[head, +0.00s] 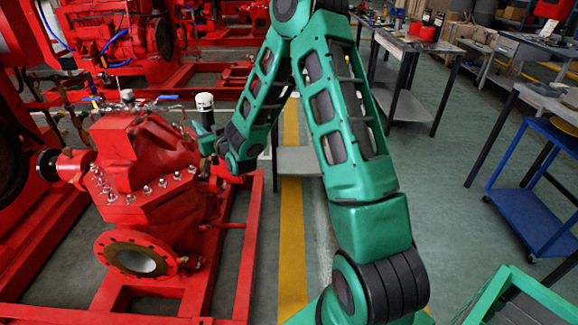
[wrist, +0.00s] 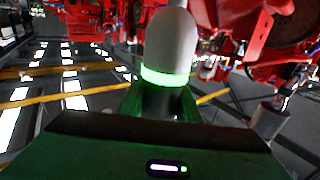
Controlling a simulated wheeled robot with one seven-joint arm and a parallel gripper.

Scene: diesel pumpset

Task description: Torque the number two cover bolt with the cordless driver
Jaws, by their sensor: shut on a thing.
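The red pump (head: 150,150) stands at left in the head view. Several pale cover bolts (head: 147,190) line its cover flange; no numbering shows, so I cannot tell which is number two. My gripper (head: 208,140) is at the pump's right side, small in view with its fingers hard to make out. It is shut on an upright thing with a white cap, which I take to be the cordless driver (head: 204,102). In the wrist view the driver (wrist: 170,45) shows a white dome with a lit green ring. Its lower end and any bolt contact are hidden.
The pump's red base frame (head: 245,260) and a large round flange (head: 137,257) are near at left. A workbench (head: 415,45) and a blue trolley (head: 535,200) stand at right. Floor with a yellow stripe (head: 291,230) runs between them.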

